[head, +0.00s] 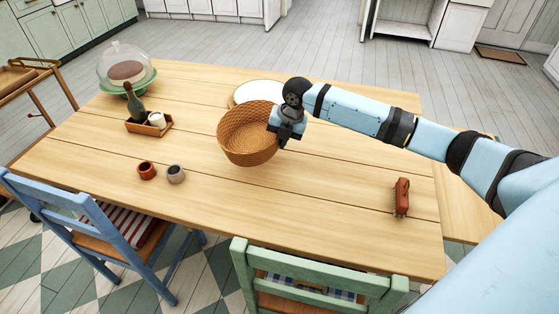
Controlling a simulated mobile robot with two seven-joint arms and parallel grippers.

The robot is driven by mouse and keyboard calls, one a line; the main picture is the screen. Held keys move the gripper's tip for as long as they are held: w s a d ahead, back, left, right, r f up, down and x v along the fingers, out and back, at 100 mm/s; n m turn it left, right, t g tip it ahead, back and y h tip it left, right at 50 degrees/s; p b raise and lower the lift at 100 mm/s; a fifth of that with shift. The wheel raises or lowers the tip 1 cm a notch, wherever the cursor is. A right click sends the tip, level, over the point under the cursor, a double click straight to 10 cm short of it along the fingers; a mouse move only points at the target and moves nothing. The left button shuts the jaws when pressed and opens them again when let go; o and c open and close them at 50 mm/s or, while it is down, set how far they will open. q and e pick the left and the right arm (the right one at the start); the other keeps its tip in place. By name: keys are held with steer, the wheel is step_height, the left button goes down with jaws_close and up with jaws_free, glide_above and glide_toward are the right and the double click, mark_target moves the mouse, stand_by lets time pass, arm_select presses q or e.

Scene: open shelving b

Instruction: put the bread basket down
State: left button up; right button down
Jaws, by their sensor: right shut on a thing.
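The bread basket (243,137) is a round, brown woven bowl, and it looks empty. It is over the middle of the wooden table (330,198); I cannot tell whether its base touches the top. My right gripper (280,132) is shut on the basket's right rim, with the arm reaching in from the right. The fingertips are partly hidden against the rim. My left gripper is not in view.
A white plate (258,92) lies behind the basket. A wooden caddy (148,128), a cake dome (126,65), a red cup (147,171) and a grey cup (176,174) stand to the left. A brush (401,197) lies at right. The front middle is clear.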

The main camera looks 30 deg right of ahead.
step_height(320, 180, down, 8)
steer(key=shift+b, duration=0.4)
steer(key=c, duration=1.3)
jaws_free()
steer(key=shift+f, duration=0.1)
steer(key=p+v, duration=0.1)
steer(key=v, duration=1.1)
